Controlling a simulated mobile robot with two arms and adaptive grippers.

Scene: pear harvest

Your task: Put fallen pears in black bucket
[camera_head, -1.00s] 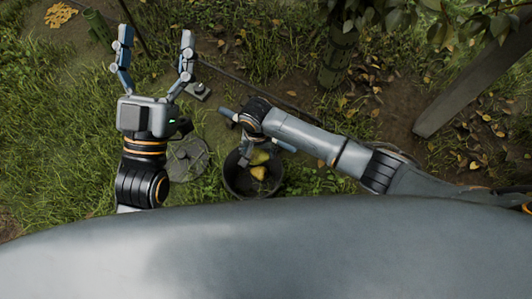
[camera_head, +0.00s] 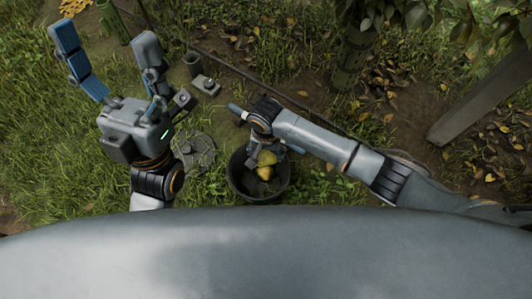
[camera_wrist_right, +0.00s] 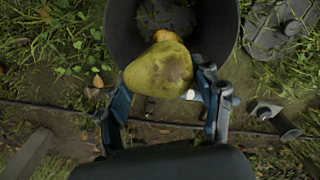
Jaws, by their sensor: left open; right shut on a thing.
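The black bucket (camera_head: 236,180) stands on the ground at the centre of the head view, and its rim and wall (camera_wrist_right: 222,45) fill the top of the right wrist view. My right gripper (camera_head: 268,149) is over the bucket's far side, shut on a green-yellow pear (camera_wrist_right: 158,72) with a brown patch. In the right wrist view the pear sits between the blue fingers, in front of the bucket mouth. A second, more orange pear (camera_wrist_right: 166,36) shows behind it in the bucket; it also shows in the head view (camera_head: 264,174). My left gripper (camera_head: 104,45) is open and empty over grass.
A round grey stone-like disc (camera_head: 195,150) lies left of the bucket. A small grey device (camera_head: 206,85) and a dark line lie on the ground beyond. A green trunk-like post (camera_head: 350,65) and a slanted grey post (camera_head: 480,95) stand to the right. Yellow items (camera_head: 72,6) lie far left.

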